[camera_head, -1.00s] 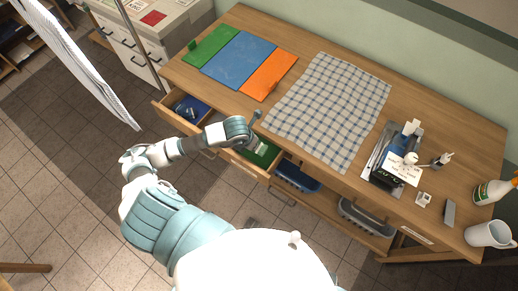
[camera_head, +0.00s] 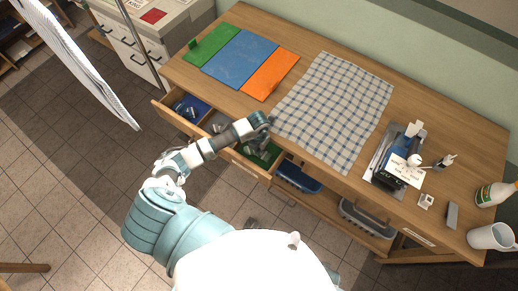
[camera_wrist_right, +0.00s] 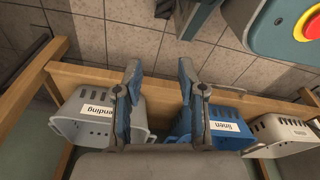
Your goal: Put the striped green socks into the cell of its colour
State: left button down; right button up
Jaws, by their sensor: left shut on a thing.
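My left gripper (camera_head: 262,146) reaches down over the open drawer at the desk's front edge, at its green-lined cell (camera_head: 267,158). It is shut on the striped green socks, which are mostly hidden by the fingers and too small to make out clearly. I cannot tell whether they touch the cell floor. The drawer's blue-lined cell (camera_head: 196,105) is at the left, with small dark items in it. My right gripper (camera_wrist_right: 160,78) is open and empty in the right wrist view, its two fingers apart above the baskets.
Green (camera_head: 212,46), blue (camera_head: 240,60) and orange (camera_head: 271,74) mats and a checked cloth (camera_head: 332,110) lie on the desk. A grey tray (camera_head: 385,165) holds tools. Below are a blue linen basket (camera_wrist_right: 222,127), a grey mending basket (camera_wrist_right: 92,120) and another pale basket (camera_wrist_right: 282,135).

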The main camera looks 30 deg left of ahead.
pick_arm(q)
jog(key=shift+s+d, duration=0.1)
jog(key=shift+d, duration=0.25)
jog(key=c, duration=1.2)
grip_release()
jog(key=shift+d, duration=0.4)
jog(key=shift+a+r, duration=0.15)
jog(key=shift+a, duration=0.2)
jog(key=r, duration=0.4)
jog(key=shift+a+p, duration=0.3)
jog(key=shift+p, duration=0.05)
notch_tip(320, 180, up, 8)
jog(key=shift+d+f, duration=0.15)
jog(key=shift+d, duration=0.05)
pick_arm(e)
jog(key=shift+s+d+f, duration=0.3)
jog(key=shift+s+f, duration=0.25)
jog(key=shift+s+d+f, duration=0.25)
jog(key=shift+s+f, duration=0.3)
pick_arm(q)
jog(key=shift+a, duration=0.15)
pick_arm(e)
jog(key=shift+a, duration=0.15)
